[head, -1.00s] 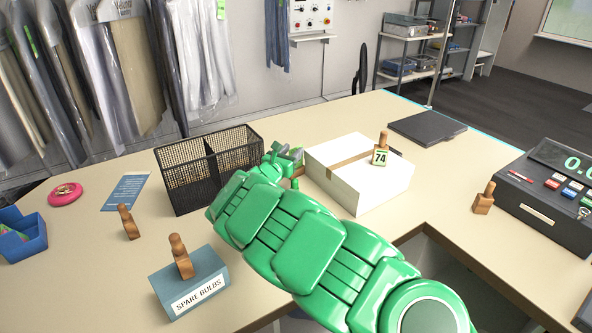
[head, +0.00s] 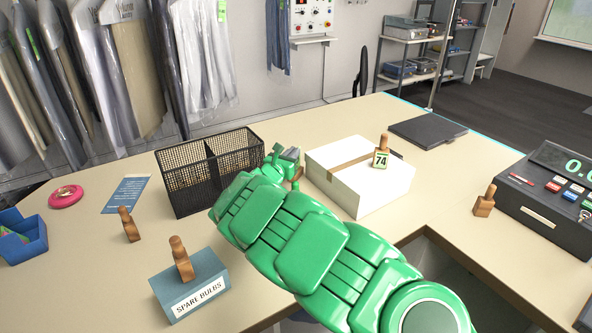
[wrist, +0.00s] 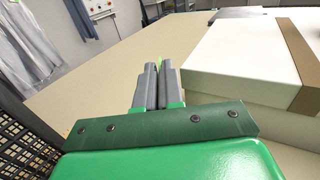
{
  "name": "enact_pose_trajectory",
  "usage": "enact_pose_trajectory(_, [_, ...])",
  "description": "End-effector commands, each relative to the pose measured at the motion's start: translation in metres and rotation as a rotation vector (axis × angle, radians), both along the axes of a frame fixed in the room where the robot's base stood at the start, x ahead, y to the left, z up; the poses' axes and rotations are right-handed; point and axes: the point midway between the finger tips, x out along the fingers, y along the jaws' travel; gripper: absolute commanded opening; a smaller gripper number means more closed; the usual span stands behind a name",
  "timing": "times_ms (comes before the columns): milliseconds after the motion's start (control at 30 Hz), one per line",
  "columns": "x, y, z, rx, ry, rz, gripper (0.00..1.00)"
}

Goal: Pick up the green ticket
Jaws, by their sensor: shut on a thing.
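My gripper (head: 290,155) is between the black mesh basket and the white box, with my green arm hiding much of it in the head view. In the wrist view its grey fingers (wrist: 157,85) are close together. A thin sliver of the green ticket (wrist: 160,61) shows between their tips; the rest is hidden by the fingers. A brown wooden piece (head: 298,173) shows just beside the gripper in the head view. A different wooden holder (head: 383,142) stands on the white box (head: 350,190) with a ticket marked 74 (head: 380,161).
The black mesh basket (head: 190,190) stands close on the left. A blue SPARE BULBS box (head: 200,292), a wooden figure (head: 128,225), pink tape (head: 65,197) and a blue tray (head: 35,232) are further left. The till (head: 545,215) is right. The counter behind the gripper is clear.

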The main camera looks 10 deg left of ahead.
Motion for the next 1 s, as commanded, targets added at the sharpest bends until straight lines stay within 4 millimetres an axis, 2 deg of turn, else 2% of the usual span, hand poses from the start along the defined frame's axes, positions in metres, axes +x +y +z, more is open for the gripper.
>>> enact_pose_trajectory(267, [-0.004,0.001,0.004,-0.001,-0.001,0.0,0.0])
enact_pose_trajectory(433, [-0.015,0.004,0.016,-0.001,-0.002,0.001,0.0])
enact_pose_trajectory(1000, [-0.105,0.028,0.064,-0.001,-0.003,0.003,0.0])
